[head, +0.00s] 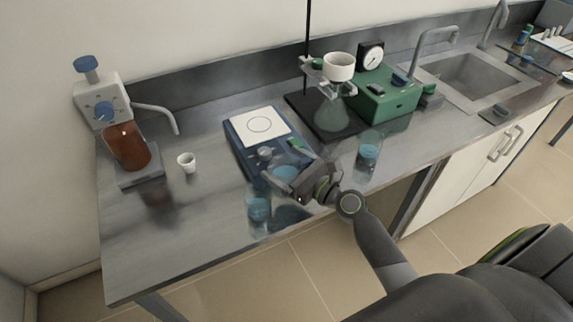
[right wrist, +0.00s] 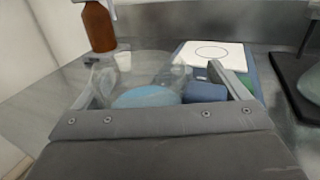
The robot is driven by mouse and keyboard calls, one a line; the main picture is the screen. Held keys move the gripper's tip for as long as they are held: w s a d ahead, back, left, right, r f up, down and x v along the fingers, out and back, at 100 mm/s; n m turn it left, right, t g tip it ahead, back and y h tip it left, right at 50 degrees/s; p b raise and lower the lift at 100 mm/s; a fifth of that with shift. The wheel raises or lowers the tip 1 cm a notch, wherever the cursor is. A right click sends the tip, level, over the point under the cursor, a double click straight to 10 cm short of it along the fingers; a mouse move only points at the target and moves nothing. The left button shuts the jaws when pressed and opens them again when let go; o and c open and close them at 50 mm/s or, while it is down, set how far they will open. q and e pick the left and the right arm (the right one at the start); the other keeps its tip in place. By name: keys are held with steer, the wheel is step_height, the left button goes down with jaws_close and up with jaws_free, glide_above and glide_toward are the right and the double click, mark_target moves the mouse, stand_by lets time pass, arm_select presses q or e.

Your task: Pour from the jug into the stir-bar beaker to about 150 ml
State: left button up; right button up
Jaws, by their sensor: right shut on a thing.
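Another (head: 368,156) stands to the right. I cannot tell which is the stir-bar beaker; no stir bar or volume marks can be made out. My left gripper is not in view.
A blue stirrer (head: 240,149) with a bare white top (head: 259,125) lies behind the jug. A small white cup (head: 187,162) and a dispenser with a brown bottle (head: 126,147) stand left. A stand with a flask (head: 331,113) and a green device (head: 385,98) are behind right.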

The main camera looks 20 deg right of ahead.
steer(key=shift+f, duration=0.4)
steer(key=shift+f+b, duration=0.45)
steer(key=shift+b, duration=0.3)
steer(key=shift+f, duration=0.2)
steer(key=shift+r+p, duration=0.35)
steer(key=shift+r, duration=0.1)
steer(key=shift+a+r+n+p, duration=0.15)
steer(key=shift+r+n+p, duration=0.05)
steer(key=shift+n+p, duration=0.35)
steer(key=shift+f, duration=0.15)
steer(key=shift+a+r+n+g+p, duration=0.15)
steer(key=shift+r+n+g+p, duration=0.3)
steer(key=shift+p, duration=0.45)
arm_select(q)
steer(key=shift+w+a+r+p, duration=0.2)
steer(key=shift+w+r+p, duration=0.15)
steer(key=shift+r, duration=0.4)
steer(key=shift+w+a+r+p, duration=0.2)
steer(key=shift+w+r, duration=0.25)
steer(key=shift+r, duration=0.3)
arm_select(e)
steer(key=shift+a+n+h, duration=0.1)
steer(key=shift+n+h, duration=0.3)
